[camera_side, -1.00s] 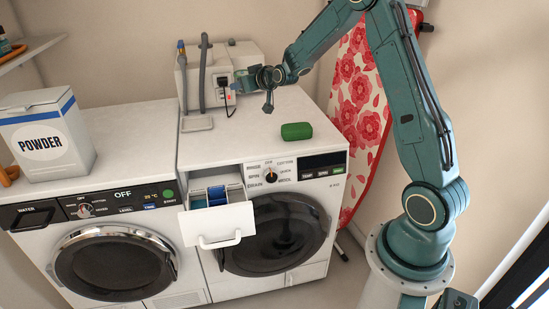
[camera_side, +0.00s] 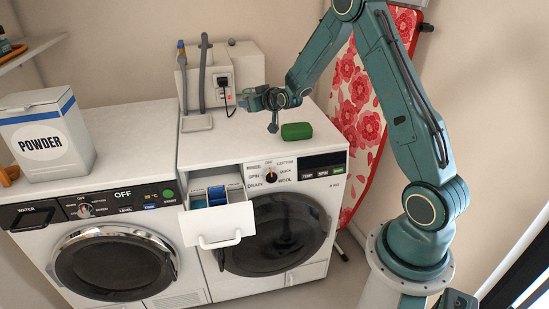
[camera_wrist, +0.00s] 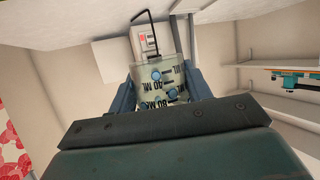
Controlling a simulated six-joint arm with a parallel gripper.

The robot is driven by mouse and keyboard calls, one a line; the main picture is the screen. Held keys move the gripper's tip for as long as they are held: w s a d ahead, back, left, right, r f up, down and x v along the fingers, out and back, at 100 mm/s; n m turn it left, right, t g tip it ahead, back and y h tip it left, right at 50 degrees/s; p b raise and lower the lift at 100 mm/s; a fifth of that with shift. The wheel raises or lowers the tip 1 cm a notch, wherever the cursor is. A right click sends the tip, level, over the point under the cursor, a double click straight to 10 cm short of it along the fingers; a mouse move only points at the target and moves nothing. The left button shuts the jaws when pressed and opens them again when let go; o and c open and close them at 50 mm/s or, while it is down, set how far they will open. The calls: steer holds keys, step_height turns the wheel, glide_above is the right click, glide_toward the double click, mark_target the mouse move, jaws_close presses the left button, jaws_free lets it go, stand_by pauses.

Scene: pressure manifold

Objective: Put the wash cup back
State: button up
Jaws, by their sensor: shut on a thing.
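The wash cup (camera_wrist: 160,84) is a clear cup with dark ML marks and blue dots. It sits between the two blue-grey fingers of my gripper (camera_side: 247,98) in the wrist view, and the gripper is shut on it. In the side view my gripper is above the top of the right washing machine (camera_side: 232,148), in front of the grey box at the back; the cup is hard to make out there. The detergent drawer (camera_side: 222,227) of that machine is pulled out, with blue and white compartments.
A green block (camera_side: 296,131) lies on the right machine's top. A grey box with upright hoses (camera_side: 238,68) stands behind. A powder box (camera_side: 42,142) stands on the left machine (camera_side: 130,140). A floral ironing board (camera_side: 362,110) leans at right.

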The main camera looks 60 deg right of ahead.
glide_above(254, 143)
step_height(254, 143, down, 9)
steer(key=shift+d+r, duration=0.1)
steer(key=shift+f, duration=1.95)
steer(key=shift+f, duration=0.1)
steer(key=o, duration=1)
steer(key=shift+v, duration=6.1)
steer(key=shift+w, duration=0.1)
